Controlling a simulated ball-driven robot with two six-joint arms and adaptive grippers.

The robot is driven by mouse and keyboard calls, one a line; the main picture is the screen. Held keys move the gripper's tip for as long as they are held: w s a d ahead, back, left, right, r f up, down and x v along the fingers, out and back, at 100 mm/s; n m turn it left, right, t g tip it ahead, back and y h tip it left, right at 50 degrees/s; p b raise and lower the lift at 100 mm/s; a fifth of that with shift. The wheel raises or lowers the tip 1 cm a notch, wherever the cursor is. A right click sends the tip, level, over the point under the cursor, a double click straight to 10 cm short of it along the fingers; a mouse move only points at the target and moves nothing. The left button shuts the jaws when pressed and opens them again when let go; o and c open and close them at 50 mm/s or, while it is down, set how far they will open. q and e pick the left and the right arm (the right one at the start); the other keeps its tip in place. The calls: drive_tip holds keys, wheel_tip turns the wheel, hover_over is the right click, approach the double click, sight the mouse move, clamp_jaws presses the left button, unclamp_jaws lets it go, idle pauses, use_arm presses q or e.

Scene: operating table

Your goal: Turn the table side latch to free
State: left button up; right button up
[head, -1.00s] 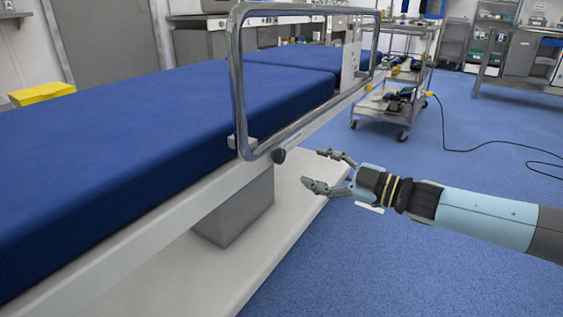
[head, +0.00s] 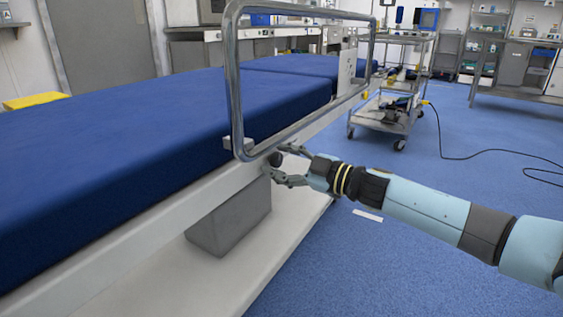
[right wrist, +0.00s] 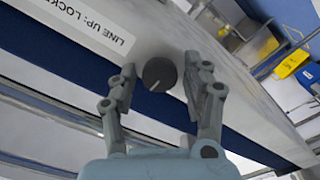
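The side latch is a dark round knob (head: 275,159) on the table's pale side rail, just below the metal guard rail. In the right wrist view the knob (right wrist: 160,74) shows a short white line pointing to its lower left. My right gripper (head: 276,165) is open, with its fingertips at the knob. In the right wrist view its two fingers (right wrist: 160,92) stand on either side of the knob, with small gaps visible. My left gripper is not in view.
A label reading "LINE UP: LOCK…" (right wrist: 88,24) is beside the knob, its end cut off. The chrome guard rail (head: 232,80) stands just above my right gripper. A wheeled cart (head: 395,115) is farther back, with a cable on the blue floor.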

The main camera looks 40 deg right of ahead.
drive_tip(key=c, duration=0.9)
drive_tip(key=shift+o, duration=0.2)
